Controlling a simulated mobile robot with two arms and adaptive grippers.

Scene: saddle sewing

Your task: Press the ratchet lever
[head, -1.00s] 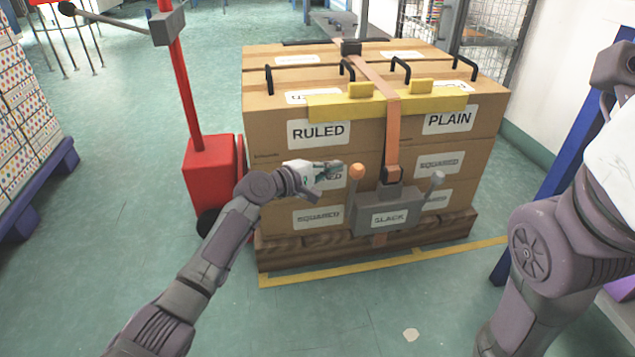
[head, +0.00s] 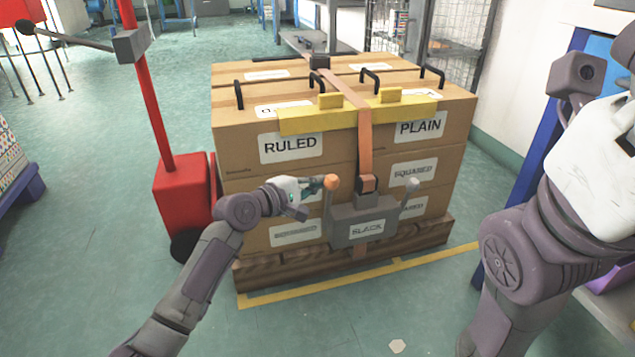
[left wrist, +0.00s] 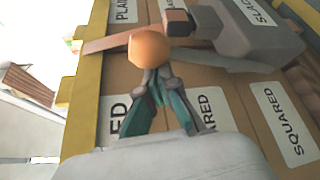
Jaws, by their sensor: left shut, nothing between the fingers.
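The ratchet (head: 362,222) is a grey box labelled SLACK on the front of the strapped boxes, with an orange strap (head: 365,140) running up from it. Its lever has an orange knob (head: 331,183) at the left; a grey-tipped handle (head: 411,186) stands at the right. My left gripper (head: 318,185) is shut and empty, its fingertips right at the knob. In the left wrist view the orange knob (left wrist: 149,48) is just beyond the teal fingertips (left wrist: 152,85); I cannot tell whether they touch. My right arm shows at the right, but its gripper is out of view.
The cardboard boxes (head: 235,140) stand on a wooden pallet (head: 290,268), with a yellow edge guard (head: 300,122) across the top. A red post on a red base (head: 183,185) stands at the left. Open green floor (head: 120,260) lies in front and to the left.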

